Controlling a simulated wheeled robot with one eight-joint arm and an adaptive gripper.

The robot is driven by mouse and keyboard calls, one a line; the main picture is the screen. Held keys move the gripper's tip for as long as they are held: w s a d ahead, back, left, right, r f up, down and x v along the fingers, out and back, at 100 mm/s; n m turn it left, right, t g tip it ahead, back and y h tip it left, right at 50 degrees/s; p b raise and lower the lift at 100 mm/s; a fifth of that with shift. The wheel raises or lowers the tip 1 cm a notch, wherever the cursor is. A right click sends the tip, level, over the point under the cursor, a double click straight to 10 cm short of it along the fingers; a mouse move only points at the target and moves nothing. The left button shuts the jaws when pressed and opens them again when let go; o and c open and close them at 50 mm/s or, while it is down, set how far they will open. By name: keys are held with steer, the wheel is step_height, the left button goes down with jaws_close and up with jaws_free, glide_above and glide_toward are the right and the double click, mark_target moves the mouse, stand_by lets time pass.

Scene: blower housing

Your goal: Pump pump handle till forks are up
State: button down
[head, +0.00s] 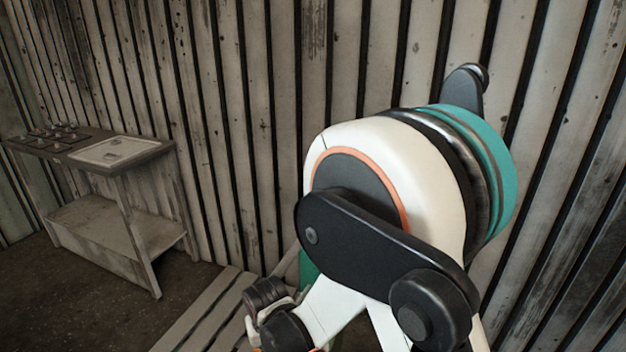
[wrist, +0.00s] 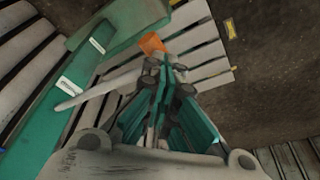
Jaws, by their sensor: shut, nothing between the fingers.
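In the wrist view my gripper (wrist: 157,62) is shut and empty, its teal and grey fingers drawn together at the tips. A small orange part (wrist: 152,43) shows right at the fingertips; I cannot tell if they touch it. A pale tapered bar (wrist: 95,90), possibly the pump handle, runs from the left towards the fingers. A long green metal body with white labels (wrist: 62,112) lies at the left, and a wider green section (wrist: 125,20) shows at the top. I cannot make out the forks or their height. In the head view my arm hides most of this area.
Pale wooden slats (wrist: 203,62) lie behind the gripper; slats also show on the floor in the head view (head: 205,310). A worn table (head: 160,150) stands at the left against the corrugated wall (head: 240,100). Dark floor (head: 100,290) in front of the table is clear.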

steer(key=s+d+b+x, duration=0.1)
steer(key=x, duration=0.6)
steer(key=p+v, duration=0.2)
steer(key=v, duration=0.2)
steer(key=w+a+p+v, duration=0.1)
steer(key=p+v, duration=0.1)
steer(key=v, duration=0.2)
steer(key=w+p+v, duration=0.1)
steer(key=p+v, duration=0.2)
steer(key=v, duration=0.1)
steer(key=shift+w+a+r, duration=0.1)
steer(key=shift+a+r, duration=0.1)
steer(key=shift+r, duration=0.25)
steer(key=shift+r, duration=0.1)
